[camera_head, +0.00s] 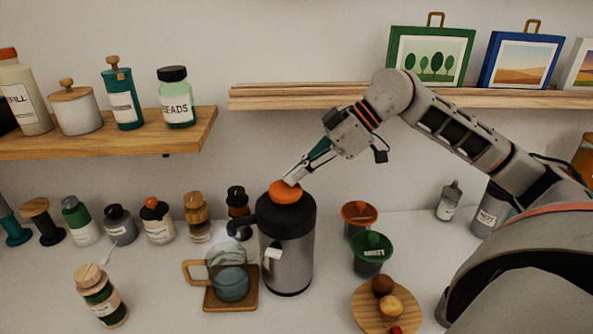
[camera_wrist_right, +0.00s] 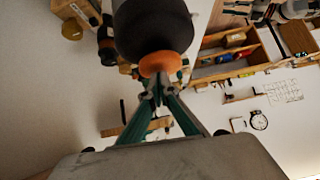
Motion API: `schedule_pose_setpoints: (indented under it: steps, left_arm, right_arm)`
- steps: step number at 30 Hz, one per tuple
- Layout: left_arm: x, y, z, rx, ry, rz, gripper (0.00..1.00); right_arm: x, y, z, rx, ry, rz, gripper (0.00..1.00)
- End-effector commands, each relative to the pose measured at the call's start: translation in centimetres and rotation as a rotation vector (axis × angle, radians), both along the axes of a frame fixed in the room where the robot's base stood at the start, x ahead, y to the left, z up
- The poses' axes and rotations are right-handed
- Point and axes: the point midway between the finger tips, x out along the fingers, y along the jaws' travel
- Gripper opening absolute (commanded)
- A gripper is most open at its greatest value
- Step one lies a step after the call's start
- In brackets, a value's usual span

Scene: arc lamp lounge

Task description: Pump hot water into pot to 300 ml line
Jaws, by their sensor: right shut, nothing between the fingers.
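A dark grey pump flask (camera_head: 287,245) with an orange pump top (camera_head: 285,192) stands upright on the counter. Its black spout points left, over a clear glass pot (camera_head: 229,277) with a wooden handle. The pot stands on a wooden trivet (camera_head: 245,301) and looks bluish inside; its volume lines are too small to read. My right gripper (camera_head: 291,181) is shut and empty, its fingertips at the orange top, seemingly touching it. In the right wrist view the orange top (camera_wrist_right: 160,64) is right at the fingertips (camera_wrist_right: 158,90). My left gripper is not in view.
Several bottles and jars (camera_head: 158,223) line the back left, and a green jar (camera_head: 101,296) stands front left. Right of the flask are an orange cup (camera_head: 359,214), a green cup (camera_head: 371,247) and a round wooden board (camera_head: 373,317) with food. A shelf (camera_head: 190,132) hangs above left.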

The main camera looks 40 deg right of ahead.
Motion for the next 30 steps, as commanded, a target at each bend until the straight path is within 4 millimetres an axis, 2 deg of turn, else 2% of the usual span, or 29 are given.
schedule_pose_setpoints:
  steps: [5,11,30]
  left_arm:
    - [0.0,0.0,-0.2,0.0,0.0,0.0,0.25]
    - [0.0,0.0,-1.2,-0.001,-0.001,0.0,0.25]
    - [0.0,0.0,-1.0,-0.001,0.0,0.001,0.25]
  right_arm:
    - [0.0,0.0,-0.3,0.0,0.0,0.0,0.0]
    - [0.0,0.0,-2.3,-0.001,0.002,-0.001,0.0]
    - [-0.1,0.0,-2.4,-0.002,0.009,0.001,0.0]
